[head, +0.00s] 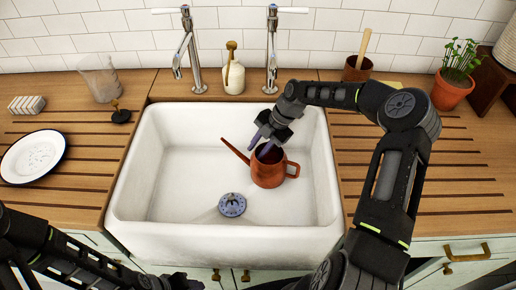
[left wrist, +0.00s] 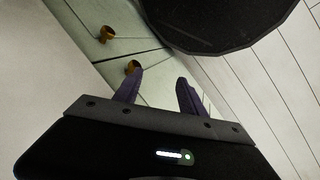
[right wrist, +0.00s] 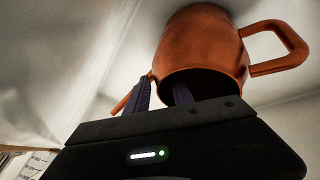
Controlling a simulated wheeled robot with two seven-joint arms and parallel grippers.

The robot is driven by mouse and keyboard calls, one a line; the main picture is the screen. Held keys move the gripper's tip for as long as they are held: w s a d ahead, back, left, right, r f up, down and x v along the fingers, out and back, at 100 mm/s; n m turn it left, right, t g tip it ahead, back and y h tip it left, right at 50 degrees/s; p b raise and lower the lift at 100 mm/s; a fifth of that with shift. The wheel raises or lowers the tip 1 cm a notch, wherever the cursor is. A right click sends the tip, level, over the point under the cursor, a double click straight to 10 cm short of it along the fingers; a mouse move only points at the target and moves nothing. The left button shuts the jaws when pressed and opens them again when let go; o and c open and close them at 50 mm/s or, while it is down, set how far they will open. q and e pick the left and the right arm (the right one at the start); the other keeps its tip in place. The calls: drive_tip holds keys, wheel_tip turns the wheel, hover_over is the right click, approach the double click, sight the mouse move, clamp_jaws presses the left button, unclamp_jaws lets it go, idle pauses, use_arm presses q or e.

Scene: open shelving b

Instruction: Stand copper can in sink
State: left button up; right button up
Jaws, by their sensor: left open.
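The copper can (head: 268,172), with a long spout to the left and a handle to the right, appears upright on the sink (head: 180,170) floor, right of the drain. My right gripper (head: 260,142) is over its rim. In the right wrist view the can (right wrist: 200,48) shows its mouth towards me; my right gripper's fingers (right wrist: 162,92) are apart, one outside the wall and one at the opening. My left gripper (left wrist: 158,88) is open and empty in front of the cabinet doors, away from the can.
A blue-grey drain strainer (head: 232,205) lies in the sink. Two taps (head: 188,50) and a cream bottle (head: 233,75) stand behind it. A plate (head: 33,157) and a glass (head: 100,78) are left; a plant pot (head: 452,90) is right. The sink's left half is clear.

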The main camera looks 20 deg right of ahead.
drive_tip(key=shift+d+r, duration=0.3)
drive_tip(key=shift+r, duration=0.15)
drive_tip(key=b+v, duration=0.1)
drive_tip(key=v, duration=1)
drive_tip(key=shift+a, duration=0.1)
